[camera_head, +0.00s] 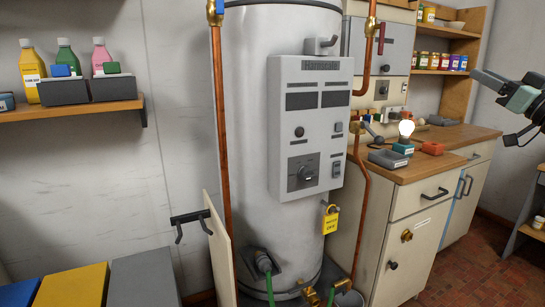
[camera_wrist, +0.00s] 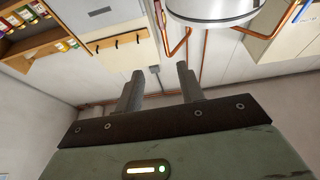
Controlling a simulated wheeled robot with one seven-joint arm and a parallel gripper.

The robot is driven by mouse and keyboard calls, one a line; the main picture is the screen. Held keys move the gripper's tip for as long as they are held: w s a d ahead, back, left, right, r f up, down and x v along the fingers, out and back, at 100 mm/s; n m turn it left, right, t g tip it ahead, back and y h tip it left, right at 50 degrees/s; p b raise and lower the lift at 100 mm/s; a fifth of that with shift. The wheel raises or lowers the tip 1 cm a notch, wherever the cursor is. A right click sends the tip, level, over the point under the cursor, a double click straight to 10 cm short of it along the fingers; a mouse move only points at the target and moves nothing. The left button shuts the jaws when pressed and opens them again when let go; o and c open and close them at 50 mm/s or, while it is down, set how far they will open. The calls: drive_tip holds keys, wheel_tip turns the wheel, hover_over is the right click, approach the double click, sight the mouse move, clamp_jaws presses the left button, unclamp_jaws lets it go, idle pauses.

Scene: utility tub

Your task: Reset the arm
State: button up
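My gripper shows in the wrist view (camera_wrist: 160,92) with its two grey fingers apart and nothing between them. The wrist view looks past the fingers at a white wall with copper pipes, and the room appears turned over. In the head view, part of my arm (camera_head: 522,97) reaches in at the right edge, in the air right of the wooden counter (camera_head: 455,138).
A grey water heater (camera_head: 245,130) with a control panel (camera_head: 312,125) stands in the middle. Copper pipes (camera_head: 219,130) run beside it. A shelf with jars (camera_head: 440,72) is at the back right. A left shelf (camera_head: 70,110) holds bottles. Coloured bins (camera_head: 75,288) stand below it.

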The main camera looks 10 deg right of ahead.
drive_tip(key=w+a+f+m+g+h, duration=0.1)
drive_tip(key=w+a+f+g+h, duration=0.15)
drive_tip(key=a+f, duration=0.45)
drive_tip(key=w+a+f+m+g+h, duration=0.2)
drive_tip(key=w+a+f, duration=0.15)
drive_tip(key=a, duration=0.65)
drive_tip(key=s+a+f+n+g, duration=0.1)
drive_tip(key=s+a+f+g, duration=0.55)
drive_tip(key=a+f, duration=0.5)
drive_tip(key=s+a+f+n+g+h, duration=0.1)
drive_tip(key=s+a+f+n+g, duration=0.2)
drive_tip(key=s, duration=0.7)
drive_tip(key=s+a+f+n+g, duration=0.1)
drive_tip(key=s+a+f+g, duration=0.25)
drive_tip(key=s, duration=0.55)
drive_tip(key=s+a+f+n+g+h, duration=0.1)
drive_tip(key=s+a+f+n+g, duration=0.2)
drive_tip(key=s, duration=0.7)
wheel_tip(320, 180, up, 14)
drive_tip(key=s+m+p, duration=0.1)
drive_tip(key=p, duration=1.2)
drive_tip(key=shift+a+g, duration=0.35)
drive_tip(key=shift+a, duration=0.05)
